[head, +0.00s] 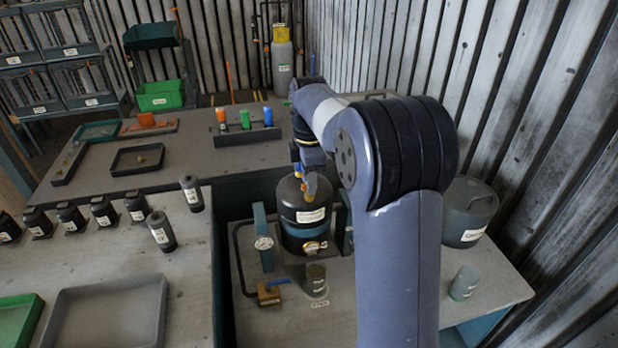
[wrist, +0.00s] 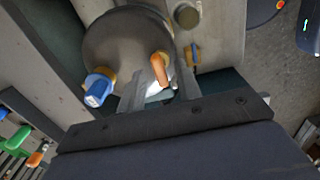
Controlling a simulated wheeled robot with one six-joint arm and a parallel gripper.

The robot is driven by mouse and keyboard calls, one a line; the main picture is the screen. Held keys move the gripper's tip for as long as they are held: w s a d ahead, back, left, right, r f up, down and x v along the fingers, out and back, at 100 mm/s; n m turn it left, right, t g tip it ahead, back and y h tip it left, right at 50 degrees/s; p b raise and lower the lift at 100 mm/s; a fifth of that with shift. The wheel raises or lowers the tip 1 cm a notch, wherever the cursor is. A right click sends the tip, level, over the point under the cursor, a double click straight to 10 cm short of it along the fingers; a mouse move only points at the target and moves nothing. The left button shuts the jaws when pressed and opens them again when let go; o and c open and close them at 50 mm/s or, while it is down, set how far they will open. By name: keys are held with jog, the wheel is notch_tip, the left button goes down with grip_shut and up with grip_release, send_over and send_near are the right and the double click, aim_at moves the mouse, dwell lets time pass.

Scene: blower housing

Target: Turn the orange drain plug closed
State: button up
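A black round housing (head: 303,212) with a white label stands on the right-hand bench. In the wrist view its top (wrist: 125,48) fills the upper middle. An orange handle (wrist: 160,68), seemingly the drain plug, stands on a brass-coloured base on that top. A blue handle (wrist: 97,90) on a similar base is to its left. My gripper (wrist: 160,88) is open above the housing, with a finger on each side of the orange handle. Gaps show between the handle and both fingers. Whether the fingertips reach down to its height is unclear. In the head view my arm partly hides this area.
A dial gauge (head: 264,243) stands left of the housing, and a blue-handled brass valve (head: 268,294) and a dark cup (head: 316,279) in front. A large grey drum (head: 464,212) is to the right. Black canisters stand on the left bench (head: 185,262).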

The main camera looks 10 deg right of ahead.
jog(key=shift+f, duration=0.1)
jog(key=shift+c, duration=0.5)
grip_shut()
